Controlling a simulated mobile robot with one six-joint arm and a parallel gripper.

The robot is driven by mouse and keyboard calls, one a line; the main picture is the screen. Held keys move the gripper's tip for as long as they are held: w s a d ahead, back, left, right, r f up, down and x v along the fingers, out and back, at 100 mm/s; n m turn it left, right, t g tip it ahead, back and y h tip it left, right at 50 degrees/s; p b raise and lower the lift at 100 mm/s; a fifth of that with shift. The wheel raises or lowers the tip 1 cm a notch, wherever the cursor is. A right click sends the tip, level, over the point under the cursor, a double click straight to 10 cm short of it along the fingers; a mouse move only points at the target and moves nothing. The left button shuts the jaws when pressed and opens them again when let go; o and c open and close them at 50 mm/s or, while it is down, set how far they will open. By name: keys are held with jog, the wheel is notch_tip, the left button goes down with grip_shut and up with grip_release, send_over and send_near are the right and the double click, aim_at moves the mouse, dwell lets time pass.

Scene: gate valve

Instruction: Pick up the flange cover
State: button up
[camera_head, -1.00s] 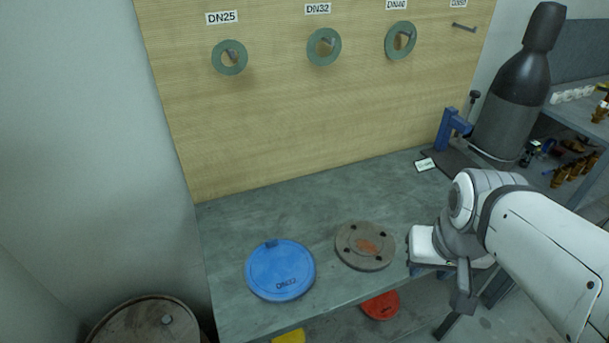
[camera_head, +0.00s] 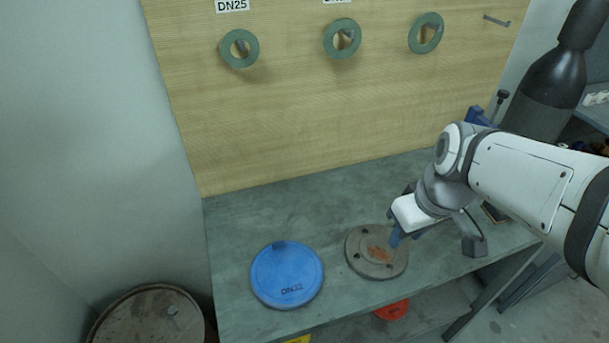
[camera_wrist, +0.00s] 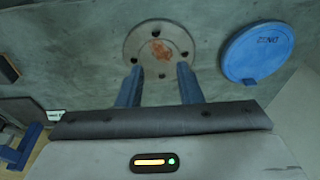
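The flange cover (camera_head: 368,262) looks like the round grey-brown disc with a rusty patch and bolt holes, lying flat on the grey workbench. It also shows in the wrist view (camera_wrist: 158,38), at the top centre. My gripper (camera_head: 397,239) is over the right side of the disc in the head view and hides part of it. In the wrist view, its two blue fingers (camera_wrist: 160,68) are apart with nothing between them. Their tips overlap the disc's near edge in the picture. I cannot tell whether they touch it.
A blue disc (camera_head: 287,277) marked DN32 lies left of the flange cover, close by. Green rings (camera_head: 342,39) hang on the wooden board behind. A dark cylinder (camera_head: 545,95) stands at the back right. A red object (camera_head: 392,310) lies below the bench front. The bench behind the discs is clear.

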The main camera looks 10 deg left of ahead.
jog(key=w+a+n+g+y, duration=0.2)
jog(key=w+a+n, duration=0.1)
jog(key=a+n, duration=0.7)
jog(key=n+g+p, duration=0.1)
jog(key=n+g, duration=0.1)
jog(key=n, duration=0.5)
send_near(278, 242)
jog(key=p+x, duration=0.1)
jog(key=x, duration=0.7)
jog(key=shift+a+f, duration=0.1)
jog(key=shift+f, duration=0.25)
jog(key=shift+y, duration=0.3)
grip_shut()
